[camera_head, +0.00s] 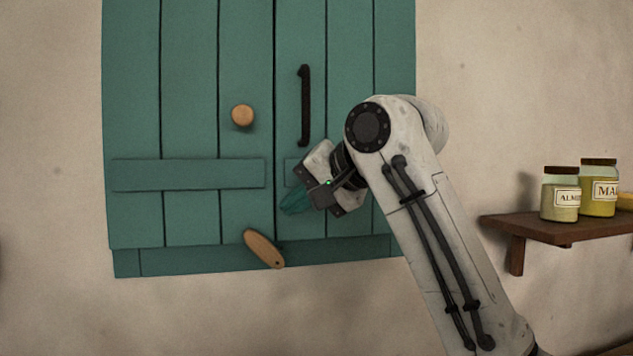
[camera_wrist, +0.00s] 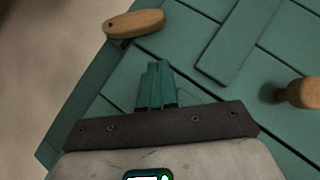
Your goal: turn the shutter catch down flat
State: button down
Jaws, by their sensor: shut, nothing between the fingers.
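The wooden shutter catch (camera_head: 263,249) sits at the bottom of the green shutters (camera_head: 190,215), near the line where the two doors meet. It is tilted, its upper end to the left and its lower end, with a small dark pivot spot, to the right. It also shows in the wrist view (camera_wrist: 136,23), beyond my fingertips. My gripper (camera_head: 293,205) is shut and empty, above and to the right of the catch in the head view, apart from it. Its teal fingers (camera_wrist: 157,80) are together in the wrist view.
A round wooden knob (camera_head: 242,115) is on the left door and a black bar handle (camera_head: 304,105) on the right door. A wall shelf (camera_head: 555,229) with labelled jars (camera_head: 561,194) is at the right. The wall below the shutters is clear.

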aim_at(254, 229)
jog(key=a+f, duration=0.2)
jog(key=a, duration=0.1)
jog(key=shift+w+f+p, duration=0.1)
jog(key=shift+f+p, duration=0.15)
jog(key=shift+p, duration=0.05)
jog(key=shift+a+f, duration=0.45)
jog(key=shift+f, duration=0.05)
jog(key=shift+s+a+n+h+p, duration=0.25)
jog(key=shift+a+n+h+p, duration=0.15)
jog(key=shift+p, duration=0.5)
jog(key=shift+s+a+n+h+p, duration=0.15)
jog(key=shift+a+n+h+p, duration=0.15)
jog(key=shift+a+h+p, duration=0.4)
jog(key=a+p, duration=0.1)
jog(key=f+p, duration=0.1)
jog(key=p, duration=0.1)
jog(key=shift+s+a+f, duration=0.25)
jog(key=shift+s+a, duration=0.1)
jog(key=shift+s+a+f+p, duration=0.1)
jog(key=shift+a+f+p, duration=0.5)
jog(key=shift+f, duration=0.2)
jog(key=shift+d, duration=0.15)
